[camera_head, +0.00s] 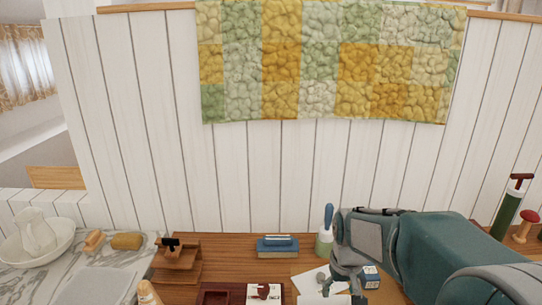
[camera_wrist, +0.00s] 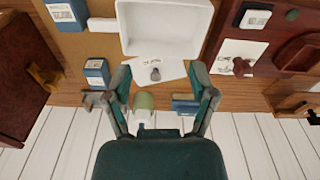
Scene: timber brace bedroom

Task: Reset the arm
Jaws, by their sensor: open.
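My gripper (camera_head: 345,283) hangs over the wooden desk, low in the head view, at the end of my teal arm reaching in from the right. In the wrist view my gripper (camera_wrist: 161,82) is open, its two fingers wide apart with nothing held between them. Beyond the fingertips a white card (camera_wrist: 147,67) with a small grey object (camera_wrist: 155,74) lies by a white tray (camera_wrist: 190,52). A pale green container (camera_wrist: 143,101) shows between the fingers. In the head view this container (camera_head: 324,246) holds something blue-handled and stands just left of my gripper.
A blue box (camera_head: 371,277) is close right of my gripper. A blue book-like item (camera_head: 278,249) lies near the wall. A small wooden stand (camera_head: 177,263) is farther left. A green cylinder (camera_head: 507,213) stands far right. The plank wall (camera_head: 275,170) closes off the back.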

